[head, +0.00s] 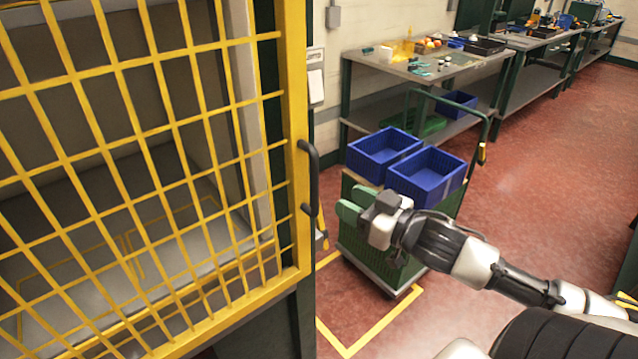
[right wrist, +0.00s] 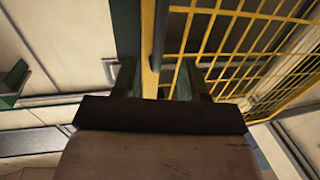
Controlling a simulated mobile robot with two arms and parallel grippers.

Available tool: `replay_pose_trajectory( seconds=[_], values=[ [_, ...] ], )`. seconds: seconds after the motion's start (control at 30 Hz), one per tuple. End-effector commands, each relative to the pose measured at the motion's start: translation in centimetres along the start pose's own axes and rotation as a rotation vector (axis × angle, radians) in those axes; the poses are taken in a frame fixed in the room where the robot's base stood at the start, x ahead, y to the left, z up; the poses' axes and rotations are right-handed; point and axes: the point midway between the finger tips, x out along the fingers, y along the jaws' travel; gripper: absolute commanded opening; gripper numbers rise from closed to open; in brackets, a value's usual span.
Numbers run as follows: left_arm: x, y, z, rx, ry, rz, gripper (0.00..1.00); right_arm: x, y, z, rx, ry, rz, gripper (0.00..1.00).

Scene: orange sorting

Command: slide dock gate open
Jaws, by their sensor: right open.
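The dock gate (head: 299,110) is a yellow wire-mesh panel in a yellow frame, filling the left of the head view. Its dark bar handle (head: 315,170) stands upright on the right frame post. My right gripper (head: 347,204) is open, just right of the handle and apart from it in the head view. In the right wrist view, the green fingers of the gripper (right wrist: 156,80) are spread, with the yellow post and the dark handle (right wrist: 159,40) showing between and beyond them. The gate mesh (right wrist: 240,14) is at the upper right there. My left gripper is out of view.
A green cart (head: 376,255) with two blue crates (head: 428,197) stands behind my right gripper, inside yellow floor lines. Workbenches (head: 425,72) with small items line the wall. Red floor (head: 560,160) is clear at the right. A grey floor shows behind the mesh.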

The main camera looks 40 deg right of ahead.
Motion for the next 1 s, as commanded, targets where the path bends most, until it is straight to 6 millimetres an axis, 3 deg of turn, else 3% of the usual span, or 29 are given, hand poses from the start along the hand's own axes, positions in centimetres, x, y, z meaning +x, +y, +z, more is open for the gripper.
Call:
replay_pose_trajectory(
  seconds=[0.6, 1.0],
  values=[
    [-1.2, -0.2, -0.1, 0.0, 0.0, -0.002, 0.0, 7.8, 0.1, -0.2, -0.001, 0.002, 0.003, 0.43],
    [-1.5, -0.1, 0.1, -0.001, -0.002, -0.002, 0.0, 9.6, 0.1, 0.0, -0.003, -0.001, 0.002, 0.43]
  ],
)
